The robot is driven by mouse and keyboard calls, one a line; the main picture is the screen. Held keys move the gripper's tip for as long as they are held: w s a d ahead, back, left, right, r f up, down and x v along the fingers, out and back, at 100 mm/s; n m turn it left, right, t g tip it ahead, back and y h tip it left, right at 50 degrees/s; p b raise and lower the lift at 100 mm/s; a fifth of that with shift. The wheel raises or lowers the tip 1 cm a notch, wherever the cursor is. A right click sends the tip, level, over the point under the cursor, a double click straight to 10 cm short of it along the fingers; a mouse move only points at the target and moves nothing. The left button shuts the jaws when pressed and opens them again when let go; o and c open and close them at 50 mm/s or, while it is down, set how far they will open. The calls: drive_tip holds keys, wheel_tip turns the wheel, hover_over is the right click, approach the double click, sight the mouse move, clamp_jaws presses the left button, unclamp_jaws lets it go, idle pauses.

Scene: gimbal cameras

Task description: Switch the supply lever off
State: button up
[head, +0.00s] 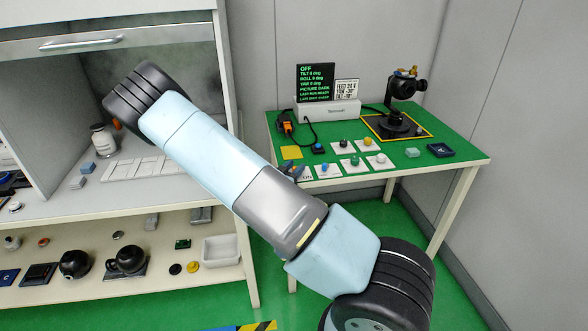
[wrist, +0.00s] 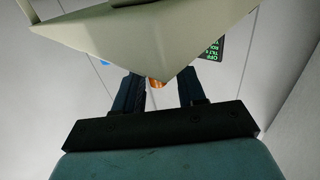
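A white supply box (head: 328,111) stands at the back of the green-topped table, with a dark screen (head: 316,82) behind it that reads OFF in green. An orange and black part (head: 285,124), possibly the lever, sits at the box's left end; I cannot tell its setting. In the wrist view, my gripper (wrist: 159,88) has its two dark fingers apart. An orange patch (wrist: 156,84) shows between them, but I cannot tell whether they touch it. In the head view my arm mostly hides the gripper.
The green table (head: 452,164) holds several small knobs on white cards, a dark blue tray (head: 441,150) and a black gimbal camera (head: 402,110) on a yellow-edged plate. A cabinet with shelves of parts (head: 120,205) stands at left. Walls close off the back and right.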

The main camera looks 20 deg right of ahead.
drive_tip(key=v, duration=1.3)
drive_tip(key=shift+s+a, duration=0.25)
drive_tip(key=shift+a, duration=0.05)
drive_tip(key=shift+w, duration=0.1)
drive_tip(key=w+a+r+g+y, duration=0.2)
drive_tip(key=w+a+r+y, duration=0.4)
drive_tip(key=y, duration=0.4)
drive_tip(key=s+r+n+y, duration=0.2)
drive_tip(key=s+r+y, duration=0.1)
drive_tip(key=r, duration=0.4)
drive_tip(key=s+r+n+y, duration=0.2)
drive_tip(key=s+r+y, duration=0.1)
drive_tip(key=r, duration=0.4)
drive_tip(key=s+d+r+n+g, duration=0.1)
drive_tip(key=s+d+r+n, duration=0.1)
drive_tip(key=s+r, duration=0.3)
drive_tip(key=s+d+r+n+g+h, duration=0.1)
drive_tip(key=s+d+r, duration=0.3)
drive_tip(key=s, duration=0.9)
drive_tip(key=s+d+r+n+g, duration=0.1)
drive_tip(key=s+d+r+n, duration=0.1)
drive_tip(key=s+r, duration=0.4)
drive_tip(key=s+n, duration=0.1)
drive_tip(key=s, duration=0.2)
drive_tip(key=shift+d+r+n+h, duration=0.2)
drive_tip(key=shift+d+n+h, duration=0.1)
drive_tip(key=shift+d, duration=0.1)
